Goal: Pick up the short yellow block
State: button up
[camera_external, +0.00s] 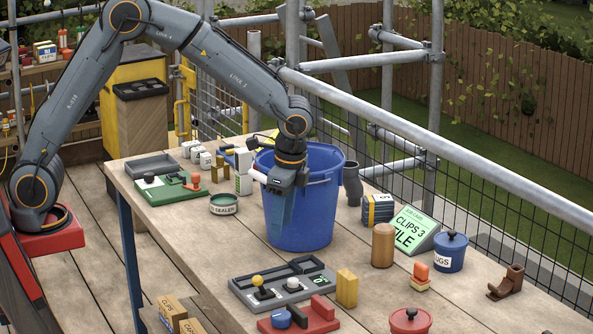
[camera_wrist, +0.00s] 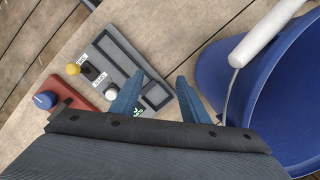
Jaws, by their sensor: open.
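A short yellow block (camera_external: 346,288) stands upright on the wooden table in the external view, just right of the grey control panel (camera_external: 262,290). I do not see it in the wrist view. My gripper (camera_external: 280,222) points down in front of the blue bucket (camera_external: 322,215), above and to the left of the block. Its two blue fingers (camera_wrist: 157,98) are apart with nothing between them in the wrist view. The grey panel (camera_wrist: 128,58), with a yellow knob and a white knob, lies below the fingers.
The bucket (camera_wrist: 275,95) with its white handle is close to the right finger. A red panel (camera_external: 300,318) lies in front of the block. A brown cylinder (camera_external: 383,245), an orange-topped piece (camera_external: 421,275) and a red lidded pot (camera_external: 410,320) stand to its right.

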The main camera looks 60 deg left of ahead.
jog(key=w+d+f+m+y, duration=0.1)
jog(key=w+d+m, duration=0.25)
jog(key=d, duration=0.55)
jog(key=m+y+b, duration=0.1)
jog(key=m+y, duration=0.1)
jog(key=m, duration=0.3)
send_near(350, 276)
jog(key=shift+n+t, duration=0.25)
jog(key=shift+t, duration=0.05)
jog(key=x, duration=0.5)
jog(key=shift+w+a, duration=0.1)
jog(key=shift+a, duration=0.2)
jog(key=shift+d+f, duration=0.1)
jog(key=shift+f, duration=0.1)
jog(key=shift+s+p+x, duration=0.15)
jog(key=shift+p+x, duration=0.55)
jog(key=shift+x, duration=1.15)
jog(key=shift+s+p+x, duration=0.15)
jog(key=shift+p+x, duration=0.5)
jog(key=shift+x, duration=1.2)
jog(key=shift+d, duration=0.15)
grip_shut()
